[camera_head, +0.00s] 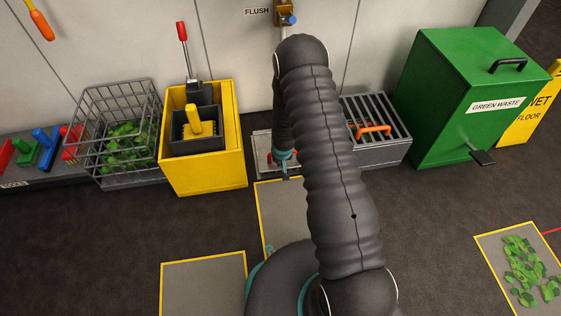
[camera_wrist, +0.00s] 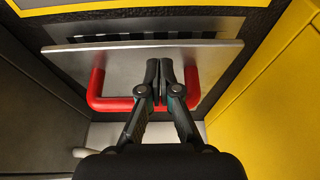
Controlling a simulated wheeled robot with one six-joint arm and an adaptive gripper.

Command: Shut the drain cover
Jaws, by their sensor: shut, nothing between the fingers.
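The drain cover (camera_wrist: 120,62) is a flat metal plate with a red U-shaped handle (camera_wrist: 97,92). In the wrist view, dark slots of the drain (camera_wrist: 135,37) show beyond its upper edge, and the plate looks tilted, not flush. My gripper (camera_wrist: 164,66) is shut and empty, its fingertips over the middle of the plate, between the handle's two sides. Whether the tips touch the plate I cannot tell. In the head view, the drain's pale metal frame (camera_head: 261,146) lies on the floor, mostly hidden behind my arm, with my gripper (camera_head: 286,168) low over it.
A yellow mop bucket (camera_head: 205,174) stands close left of the drain, and a grey barred box (camera_head: 388,151) with an orange handle stands close right. Further out are a wire basket (camera_head: 113,125) and a green waste bin (camera_head: 447,110). Yellow-edged mats (camera_head: 205,285) lie in front.

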